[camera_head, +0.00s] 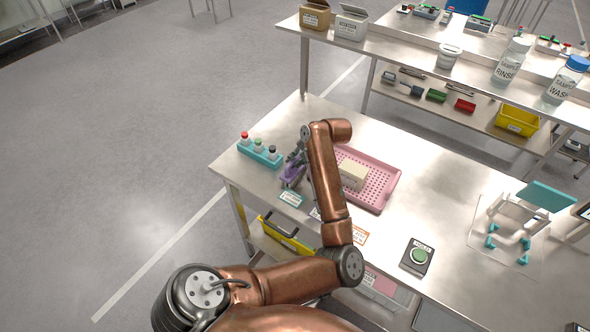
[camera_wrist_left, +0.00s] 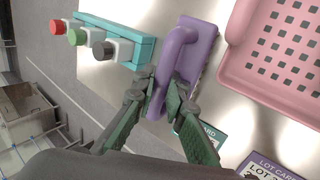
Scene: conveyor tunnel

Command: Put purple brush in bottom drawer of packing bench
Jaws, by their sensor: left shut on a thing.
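The purple brush (camera_head: 287,172) is on the metal packing bench (camera_head: 262,184), near its left end, between the teal bottle rack and the pink tray. In the left wrist view the brush (camera_wrist_left: 203,52) shows its block and a raised, curved handle. My left gripper (camera_head: 294,174) reaches down from above. Its green-grey fingers (camera_wrist_left: 164,92) are shut on the brush's handle. The brush appears to be still at the bench top; I cannot tell whether it touches it. The bottom drawer cannot be made out; my arm covers much of the bench front. My right gripper is not in view.
A teal rack (camera_head: 259,153) with bottles and a pink perforated tray (camera_head: 384,190) holding a beige box (camera_head: 354,175) flank the brush. A green button unit (camera_head: 416,257) and white fixture (camera_head: 510,216) stand rightward. A yellow bin (camera_head: 285,238) sits below. Open floor lies left.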

